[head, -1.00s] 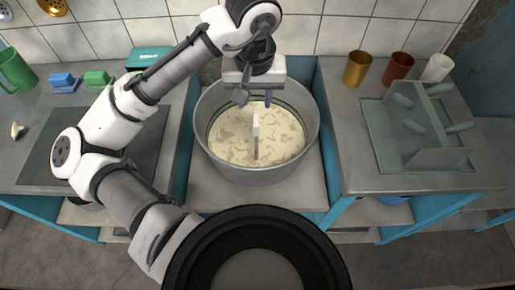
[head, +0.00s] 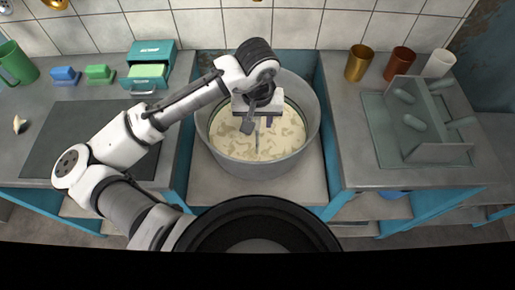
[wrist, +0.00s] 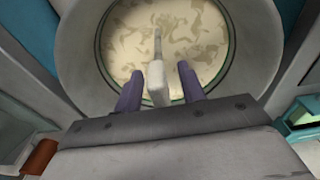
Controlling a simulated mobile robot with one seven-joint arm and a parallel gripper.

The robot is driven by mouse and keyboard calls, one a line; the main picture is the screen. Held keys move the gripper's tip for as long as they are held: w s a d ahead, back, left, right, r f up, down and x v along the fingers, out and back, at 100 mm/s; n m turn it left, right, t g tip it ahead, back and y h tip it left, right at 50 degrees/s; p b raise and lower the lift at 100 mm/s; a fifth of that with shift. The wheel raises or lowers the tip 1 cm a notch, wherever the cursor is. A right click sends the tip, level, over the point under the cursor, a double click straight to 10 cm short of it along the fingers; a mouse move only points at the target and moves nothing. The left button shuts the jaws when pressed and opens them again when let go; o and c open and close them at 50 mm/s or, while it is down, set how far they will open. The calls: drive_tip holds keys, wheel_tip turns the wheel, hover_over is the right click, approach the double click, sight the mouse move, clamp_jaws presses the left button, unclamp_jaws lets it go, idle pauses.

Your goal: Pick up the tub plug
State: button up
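The tub plug (wrist: 156,80) is a pale upright piece with a thin grey stem, standing in the cream-coloured milk of the large grey tub (head: 213,145). In the head view the plug (head: 257,141) is mostly hidden under my gripper (head: 259,124). In the wrist view my gripper's dark fingers (wrist: 160,88) are open, one on each side of the plug's pale top. Gaps show between the plug and both fingers. My gripper is over the tub's opening, pointing down.
The tub's raised rim surrounds the space below my gripper. The right counter bears several cups, including a gold one (head: 359,62), and a grey rack (head: 385,135). The left counter bears a teal box (head: 150,52), two brushes and a green mug (head: 14,62).

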clamp_jaws()
drive_tip(key=shift+r, duration=0.15)
idle(0.4)
